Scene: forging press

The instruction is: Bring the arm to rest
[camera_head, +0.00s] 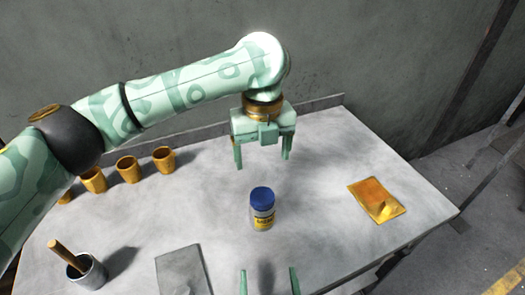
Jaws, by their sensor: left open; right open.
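My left arm (185,88) comes in from the left and bends down at the right. Its gripper (263,160) points down above the back of the grey table, open and empty. A grey jar with a blue lid and a yellow label (262,213) stands upright on the table in front of and below it, apart from the fingers. My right gripper (269,280) shows only as two spread fingertips at the bottom edge, open, with nothing seen between them. The rest of the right arm is out of view.
Several orange cups (127,169) stand at the back left, one partly hidden by my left arm. A grey pot (90,273) with a wooden handle stands front left, beside a flat grey plate (181,272). An orange-yellow plate (377,199) lies at the right.

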